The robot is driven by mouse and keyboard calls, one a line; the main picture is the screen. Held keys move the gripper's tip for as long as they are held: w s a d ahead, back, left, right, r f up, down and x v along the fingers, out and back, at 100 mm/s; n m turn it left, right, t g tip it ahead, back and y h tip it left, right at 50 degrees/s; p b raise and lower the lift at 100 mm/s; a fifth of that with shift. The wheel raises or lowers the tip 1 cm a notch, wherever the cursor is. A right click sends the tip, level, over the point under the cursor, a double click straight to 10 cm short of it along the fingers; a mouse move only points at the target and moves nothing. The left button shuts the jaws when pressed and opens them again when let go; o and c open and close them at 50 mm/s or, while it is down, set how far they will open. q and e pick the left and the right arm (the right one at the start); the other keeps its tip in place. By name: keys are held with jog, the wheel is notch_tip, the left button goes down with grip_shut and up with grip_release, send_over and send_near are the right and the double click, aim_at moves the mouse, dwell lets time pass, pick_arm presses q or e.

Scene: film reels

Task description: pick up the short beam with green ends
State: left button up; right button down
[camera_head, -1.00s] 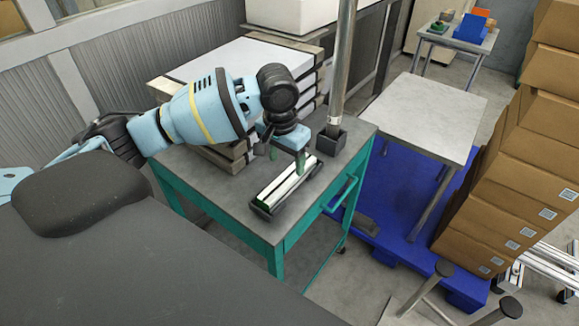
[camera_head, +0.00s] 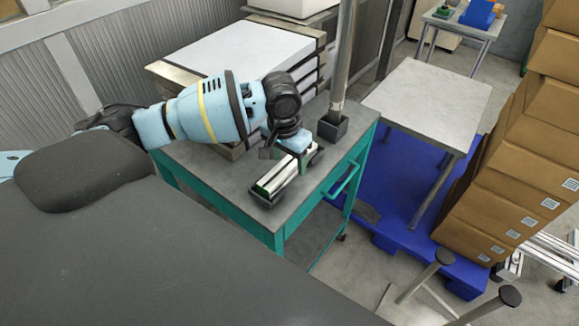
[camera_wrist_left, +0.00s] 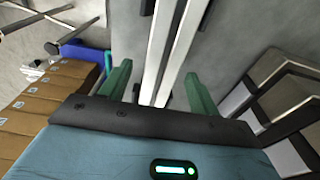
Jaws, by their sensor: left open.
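The short beam (camera_head: 281,176) is silver with a dark groove along its top and a green near end. It lies on a black holder (camera_head: 266,198) on the grey-topped teal cart (camera_head: 230,190). My left gripper (camera_head: 297,157) is low over the beam's far part, and its hand hides that end. In the left wrist view the beam (camera_wrist_left: 152,60) runs between the two green fingers of my left gripper (camera_wrist_left: 160,88), with visible gaps on both sides. The gripper is open. My right gripper is not in view.
A metal post (camera_head: 343,60) in a black socket (camera_head: 332,128) stands just beyond the beam. Stacked white-topped slabs (camera_head: 235,55) lie behind my left arm. A light table (camera_head: 430,100), a blue platform (camera_head: 385,205) and cardboard boxes (camera_head: 515,190) are to the right.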

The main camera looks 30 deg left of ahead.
pick_arm(q)
jog(key=shift+w+f, duration=0.2)
jog(key=shift+f, duration=0.85)
jog(key=c, duration=1.3)
jog(key=shift+r, duration=0.15)
